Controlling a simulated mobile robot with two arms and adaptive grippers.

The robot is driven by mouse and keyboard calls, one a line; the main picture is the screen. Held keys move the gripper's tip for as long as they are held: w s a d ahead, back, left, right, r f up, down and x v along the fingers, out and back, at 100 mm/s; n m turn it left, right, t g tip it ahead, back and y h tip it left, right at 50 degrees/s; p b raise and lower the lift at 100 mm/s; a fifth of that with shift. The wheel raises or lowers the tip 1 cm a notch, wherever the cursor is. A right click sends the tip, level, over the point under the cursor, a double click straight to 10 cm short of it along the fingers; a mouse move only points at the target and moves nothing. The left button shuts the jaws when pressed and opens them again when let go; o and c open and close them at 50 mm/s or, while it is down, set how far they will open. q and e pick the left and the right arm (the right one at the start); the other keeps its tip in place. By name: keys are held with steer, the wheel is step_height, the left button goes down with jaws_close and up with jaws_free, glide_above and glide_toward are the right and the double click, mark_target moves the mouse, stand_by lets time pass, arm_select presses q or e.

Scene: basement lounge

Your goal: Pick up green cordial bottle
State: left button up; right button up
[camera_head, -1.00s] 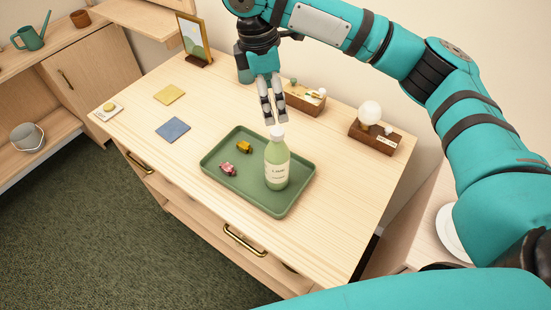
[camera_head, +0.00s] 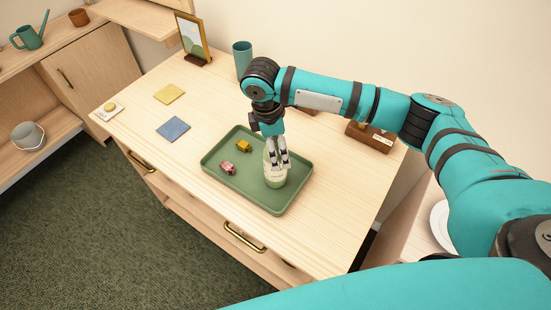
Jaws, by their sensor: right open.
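The green cordial bottle (camera_head: 274,180) stands upright on the right part of a green tray (camera_head: 223,186) on the wooden cabinet top. My right gripper (camera_head: 277,165) points down over the bottle, its fingers open and overlapping the bottle's upper part in the picture. The fingers hide the bottle's neck and cap. I cannot tell whether they touch it. My left gripper is not in view.
A pink toy (camera_head: 228,167) and a yellow toy (camera_head: 243,146) lie on the tray left of the bottle. A blue coaster (camera_head: 173,129), a yellow coaster (camera_head: 169,94), a teal cup (camera_head: 242,58) and a picture frame (camera_head: 194,38) are farther back. My arm partly hides wooden holders behind.

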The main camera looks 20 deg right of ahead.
steer(key=shift+d+f, duration=0.1)
steer(key=shift+f, duration=0.4)
steer(key=shift+c, duration=0.2)
steer(key=shift+r, duration=0.1)
steer(key=c, duration=1.7)
steer(key=shift+w+r, duration=0.1)
steer(key=shift+r, duration=0.05)
steer(key=shift+c, duration=0.2)
